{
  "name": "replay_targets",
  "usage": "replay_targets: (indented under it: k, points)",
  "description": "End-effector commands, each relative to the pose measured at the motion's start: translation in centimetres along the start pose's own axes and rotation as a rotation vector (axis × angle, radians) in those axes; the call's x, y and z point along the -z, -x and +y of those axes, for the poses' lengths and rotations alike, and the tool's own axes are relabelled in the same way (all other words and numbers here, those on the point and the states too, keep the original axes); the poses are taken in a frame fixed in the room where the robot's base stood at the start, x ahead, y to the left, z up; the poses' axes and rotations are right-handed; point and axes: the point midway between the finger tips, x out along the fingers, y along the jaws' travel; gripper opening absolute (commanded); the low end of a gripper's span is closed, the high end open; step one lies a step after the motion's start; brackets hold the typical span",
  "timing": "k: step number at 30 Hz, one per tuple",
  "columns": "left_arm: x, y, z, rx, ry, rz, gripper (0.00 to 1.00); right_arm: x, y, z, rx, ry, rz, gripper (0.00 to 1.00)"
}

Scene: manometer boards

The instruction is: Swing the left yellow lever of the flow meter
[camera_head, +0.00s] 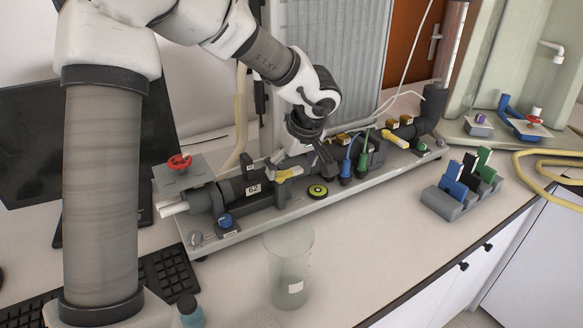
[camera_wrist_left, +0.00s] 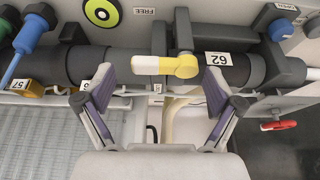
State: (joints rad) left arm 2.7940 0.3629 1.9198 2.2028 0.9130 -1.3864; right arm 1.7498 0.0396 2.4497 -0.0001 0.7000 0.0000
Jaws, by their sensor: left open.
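The flow meter is a dark pipe assembly on a long grey base (camera_head: 236,232). Its left yellow lever (camera_head: 289,173) sits beside the label 62 and lies along the pipe. In the left wrist view this lever (camera_wrist_left: 180,66) has a yellow hub, and its pale-tipped handle points left. My left gripper (camera_head: 302,158) is right over the lever, fingers pointing down. In the wrist view the open fingers (camera_wrist_left: 158,82) stand either side of the handle, with no clear contact. Another yellow lever (camera_head: 396,139) is farther right along the pipe. My right gripper is in neither view.
A red valve wheel (camera_head: 180,162) stands at the base's left end. Blue (camera_head: 347,165) and green (camera_head: 363,158) plugs rise right of the lever. A clear beaker (camera_head: 290,270) stands in front. A grey block with colored plugs (camera_head: 449,203) is at the right.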

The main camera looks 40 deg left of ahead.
Motion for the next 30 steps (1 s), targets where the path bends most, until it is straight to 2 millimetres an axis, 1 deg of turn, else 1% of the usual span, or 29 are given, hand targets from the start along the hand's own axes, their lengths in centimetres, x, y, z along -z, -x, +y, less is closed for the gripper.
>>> replay_targets:
  k: [2,7,8,9,11,12,13,16,18,21,22,30]
  points:
    - [-0.01,-0.33,0.00,0.000,0.001,0.000,0.93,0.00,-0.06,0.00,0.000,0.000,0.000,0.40]
    - [0.01,-0.30,0.00,-0.001,0.001,0.001,0.93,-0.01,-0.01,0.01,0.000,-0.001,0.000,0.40]
    - [0.01,-0.30,0.00,0.000,0.001,0.001,0.89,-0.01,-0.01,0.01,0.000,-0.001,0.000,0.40]
    - [0.01,-0.30,0.00,0.000,0.001,0.001,0.75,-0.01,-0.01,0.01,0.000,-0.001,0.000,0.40]
    - [0.01,-0.30,-0.01,0.000,0.001,0.001,0.54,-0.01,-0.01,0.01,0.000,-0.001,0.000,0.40]
    - [0.01,-0.30,-0.01,0.000,0.001,0.001,0.40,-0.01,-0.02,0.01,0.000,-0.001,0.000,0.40]
    - [0.01,-0.31,-0.01,0.000,0.000,0.001,0.29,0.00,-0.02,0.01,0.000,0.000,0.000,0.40]
    - [-0.01,-0.35,-0.01,0.000,0.000,0.000,0.26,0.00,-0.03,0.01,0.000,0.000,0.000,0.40]
    - [-0.01,-0.37,0.01,0.000,0.000,0.000,0.13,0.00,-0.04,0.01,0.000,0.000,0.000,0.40]
    - [0.00,-0.38,0.08,-0.003,0.000,0.000,0.04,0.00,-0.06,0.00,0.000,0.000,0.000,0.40]
    - [0.01,-0.38,0.10,-0.004,0.000,0.000,0.03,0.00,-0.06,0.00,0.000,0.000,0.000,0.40]
    - [0.09,-0.33,0.20,-0.006,0.002,0.002,0.03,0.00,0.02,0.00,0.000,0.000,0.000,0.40]
